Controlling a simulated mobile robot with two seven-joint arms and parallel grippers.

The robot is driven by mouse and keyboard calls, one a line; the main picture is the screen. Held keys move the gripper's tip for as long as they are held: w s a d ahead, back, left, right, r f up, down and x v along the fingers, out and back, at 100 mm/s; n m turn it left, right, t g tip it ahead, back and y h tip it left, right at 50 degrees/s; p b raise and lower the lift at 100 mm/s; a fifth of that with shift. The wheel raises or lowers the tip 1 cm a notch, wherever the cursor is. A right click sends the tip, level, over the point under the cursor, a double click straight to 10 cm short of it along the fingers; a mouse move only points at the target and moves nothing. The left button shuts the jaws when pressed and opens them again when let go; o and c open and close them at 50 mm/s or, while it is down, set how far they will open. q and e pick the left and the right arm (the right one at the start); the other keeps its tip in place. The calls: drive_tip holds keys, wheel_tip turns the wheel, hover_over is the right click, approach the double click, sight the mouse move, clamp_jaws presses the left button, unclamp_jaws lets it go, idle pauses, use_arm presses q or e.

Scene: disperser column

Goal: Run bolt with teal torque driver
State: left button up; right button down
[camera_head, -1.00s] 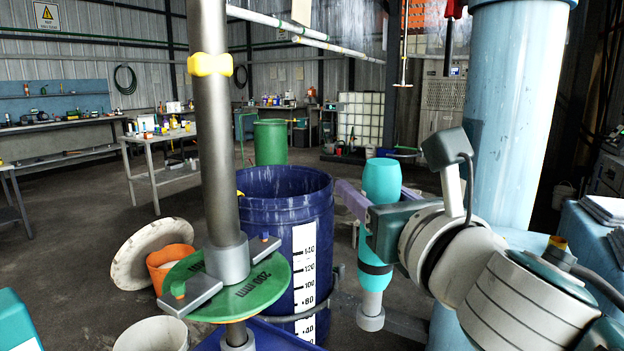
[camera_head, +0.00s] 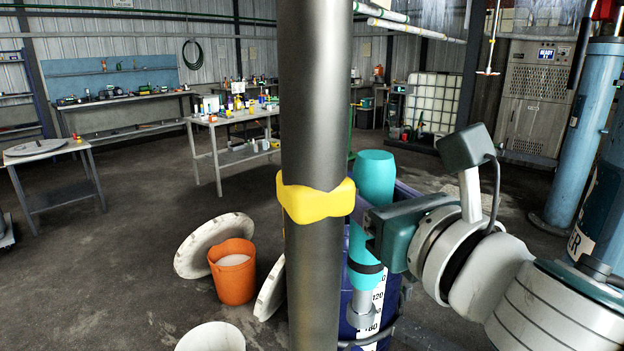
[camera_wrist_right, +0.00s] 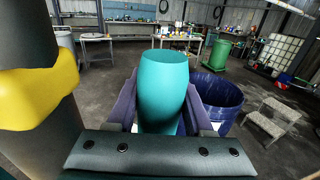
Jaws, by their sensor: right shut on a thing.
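The teal torque driver (camera_head: 375,178) is upright in the head view, with a dark band and a grey tip low down. My right gripper (camera_head: 368,205) is shut around it with purple fingers. The driver (camera_wrist_right: 163,85) also fills the middle of the right wrist view, between the fingers of the right gripper (camera_wrist_right: 162,105). A thick grey shaft (camera_head: 315,100) with a yellow collar (camera_head: 315,200) stands just left of the driver. The collar (camera_wrist_right: 40,95) also shows at the left of the wrist view. No bolt is visible. My left gripper is not in view.
A blue drum (camera_head: 383,312) with a white scale stands behind the driver. An orange bucket (camera_head: 232,272), pale lids (camera_head: 205,242) and a white bucket (camera_head: 212,338) are on the floor left of the shaft. A grey step stool (camera_wrist_right: 272,120) stands right of the drum.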

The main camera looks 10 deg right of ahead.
drive_tip(key=shift+r, duration=0.15)
wheel_tip(320, 180, down, 6)
drive_tip(key=b, duration=0.5)
drive_tip(key=shift+r, duration=0.2)
drive_tip(key=shift+f, duration=0.3)
idle(0.6)
drive_tip(key=shift+f+b, duration=0.2)
drive_tip(key=shift+b, duration=0.2)
drive_tip(key=shift+f+b, duration=0.5)
drive_tip(key=shift+f, duration=0.05)
idle(0.6)
drive_tip(key=shift+f+b, duration=0.45)
drive_tip(key=shift+f, duration=0.05)
idle(0.3)
drive_tip(key=shift+f, duration=0.35)
idle(0.8)
drive_tip(key=shift+r, duration=0.1)
